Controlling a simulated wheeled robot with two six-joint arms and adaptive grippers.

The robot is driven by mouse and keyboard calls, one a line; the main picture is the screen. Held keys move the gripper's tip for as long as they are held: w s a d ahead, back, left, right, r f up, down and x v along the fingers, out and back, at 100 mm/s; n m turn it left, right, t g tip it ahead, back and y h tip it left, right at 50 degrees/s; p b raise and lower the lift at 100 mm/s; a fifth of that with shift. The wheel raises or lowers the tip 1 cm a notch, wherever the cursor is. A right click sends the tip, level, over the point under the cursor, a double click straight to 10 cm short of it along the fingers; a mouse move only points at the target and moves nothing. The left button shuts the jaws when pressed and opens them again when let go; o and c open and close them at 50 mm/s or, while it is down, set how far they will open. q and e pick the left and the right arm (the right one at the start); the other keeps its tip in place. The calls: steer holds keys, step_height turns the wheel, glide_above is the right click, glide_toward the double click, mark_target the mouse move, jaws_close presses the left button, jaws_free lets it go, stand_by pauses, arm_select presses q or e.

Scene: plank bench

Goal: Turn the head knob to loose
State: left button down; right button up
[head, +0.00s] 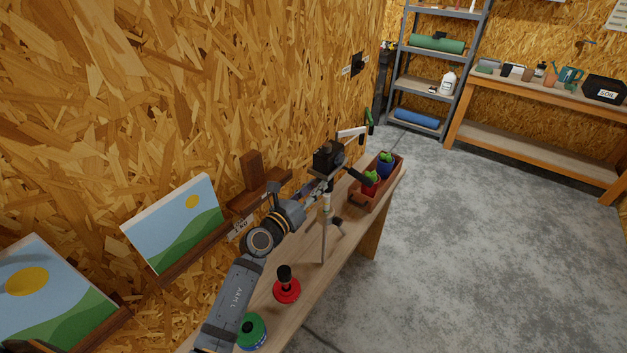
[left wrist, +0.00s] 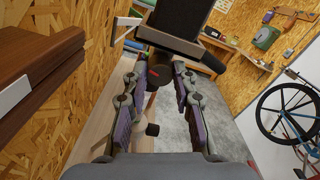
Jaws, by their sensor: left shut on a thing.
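A tripod (head: 325,225) stands on the narrow plank bench with a black camera (head: 326,159) on its head. My left gripper (head: 318,188) reaches the tripod head just under the camera. In the left wrist view, the black head knob (left wrist: 160,74) sits between the two fingers of my left gripper (left wrist: 161,80), which is shut on it. A thin red mark shows on the knob; any lettering for loose is not readable. The camera body (left wrist: 180,20) is close above the fingers. My right gripper is not in view.
A red-based plunger-like thing (head: 287,290) and a green-topped can (head: 251,332) stand near my arm. A planter box (head: 390,184) with potted cacti is beyond the tripod. A wooden wall shelf (head: 258,200) and framed pictures (head: 176,228) line the left wall. The floor right is clear.

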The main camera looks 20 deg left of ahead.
arm_select(q)
steer(key=c, duration=1.1)
jaws_free()
steer(key=shift+o, duration=0.2)
steer(key=shift+s, duration=0.1)
steer(key=v, duration=1.2)
